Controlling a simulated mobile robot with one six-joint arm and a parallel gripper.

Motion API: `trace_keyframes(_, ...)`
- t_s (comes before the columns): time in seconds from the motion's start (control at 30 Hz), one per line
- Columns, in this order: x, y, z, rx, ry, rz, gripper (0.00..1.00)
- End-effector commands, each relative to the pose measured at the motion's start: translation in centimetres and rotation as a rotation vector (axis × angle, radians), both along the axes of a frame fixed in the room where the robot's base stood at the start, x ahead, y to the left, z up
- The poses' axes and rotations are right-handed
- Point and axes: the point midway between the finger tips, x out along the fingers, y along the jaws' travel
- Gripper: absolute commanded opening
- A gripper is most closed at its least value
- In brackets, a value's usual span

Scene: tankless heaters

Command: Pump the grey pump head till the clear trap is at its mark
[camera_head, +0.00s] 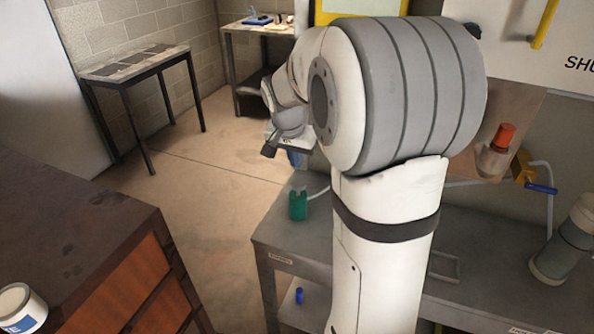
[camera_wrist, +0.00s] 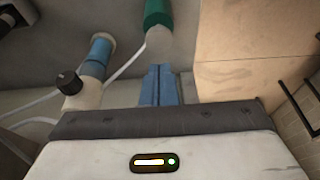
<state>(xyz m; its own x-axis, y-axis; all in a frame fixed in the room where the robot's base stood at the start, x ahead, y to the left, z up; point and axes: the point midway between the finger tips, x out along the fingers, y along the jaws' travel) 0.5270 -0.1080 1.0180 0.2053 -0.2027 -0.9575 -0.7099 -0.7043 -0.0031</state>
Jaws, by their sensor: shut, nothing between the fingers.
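My gripper (camera_head: 295,158) is mostly hidden by my own wrist in the head view; a bit of blue finger shows above the bench. In the wrist view its two blue fingers (camera_wrist: 159,72) are together with nothing between them. Ahead of the fingertips is a green vessel (camera_wrist: 158,14) with a pale grey end and a thin tube beside it; the fingers look apart from it. A green container (camera_head: 298,205) stands on the bench's left end in the head view. I cannot make out a clearly grey pump head or a clear trap with a mark.
A white and blue fitting with a black knob (camera_wrist: 68,83) is left in the wrist view. A grey-banded cylinder (camera_head: 565,240) stands at the bench's right. A red cap (camera_head: 503,136) and blue-handled valve (camera_head: 541,189) are near the wall. A brown cabinet (camera_head: 110,270) is left; floor between is clear.

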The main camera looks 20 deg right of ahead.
Motion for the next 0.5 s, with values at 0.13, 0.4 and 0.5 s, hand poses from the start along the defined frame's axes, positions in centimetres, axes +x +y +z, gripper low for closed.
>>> trace_keyframes(0.13,-0.5,0.6,2.9,0.000,-0.004,0.002,0.00)
trace_keyframes(0.4,-1.1,1.1,5.1,0.000,-0.001,0.000,0.00)
trace_keyframes(0.5,-1.1,1.1,5.2,0.000,0.000,0.000,0.00)
